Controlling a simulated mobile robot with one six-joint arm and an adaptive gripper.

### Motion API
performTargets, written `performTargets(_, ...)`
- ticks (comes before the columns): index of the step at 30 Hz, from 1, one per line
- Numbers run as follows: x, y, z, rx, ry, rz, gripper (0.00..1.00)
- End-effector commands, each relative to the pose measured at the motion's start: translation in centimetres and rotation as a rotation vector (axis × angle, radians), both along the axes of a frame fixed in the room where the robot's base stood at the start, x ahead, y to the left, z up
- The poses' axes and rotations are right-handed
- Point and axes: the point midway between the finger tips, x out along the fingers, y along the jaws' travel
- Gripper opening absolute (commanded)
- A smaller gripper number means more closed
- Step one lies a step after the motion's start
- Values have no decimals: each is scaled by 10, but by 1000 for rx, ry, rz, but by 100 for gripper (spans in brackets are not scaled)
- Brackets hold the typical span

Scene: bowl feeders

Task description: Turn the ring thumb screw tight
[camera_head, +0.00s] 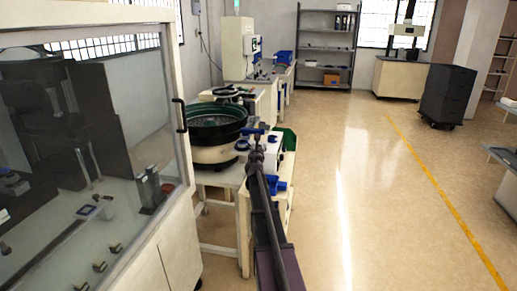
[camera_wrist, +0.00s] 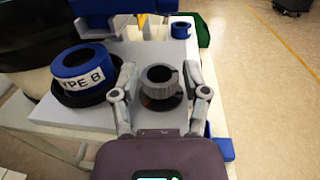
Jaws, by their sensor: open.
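A grey knurled ring screw (camera_wrist: 158,75) stands on a light machine surface in the middle of the wrist view. A dark round part shows at its base. My gripper (camera_wrist: 159,70) is open, with one finger to the left of the screw and one to the right. Gaps show between both fingers and the screw. In the head view my gripper (camera_head: 256,155) is small and dark beside the bowl feeder, and I cannot make out the screw there.
A blue ring marked TYPE B (camera_wrist: 88,60) sits on a black round base left of my left finger. The black-rimmed bowl feeder (camera_head: 214,124) stands left of my arm. A glass-fronted cabinet (camera_head: 85,150) fills the left side. The floor at right (camera_head: 390,190) is clear.

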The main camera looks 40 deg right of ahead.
Motion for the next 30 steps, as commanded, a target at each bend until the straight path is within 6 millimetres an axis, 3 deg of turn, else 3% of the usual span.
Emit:
performTargets(3, 0, 0, 0, 0, 0, 0, 56)
performTargets(9, 0, 0, 0, 0, 0, 0, 0)
performTargets(17, 1, 0, 0, 0, 0, -21, 0)
performTargets(30, 3, 0, 0, 0, 1, -217, 0)
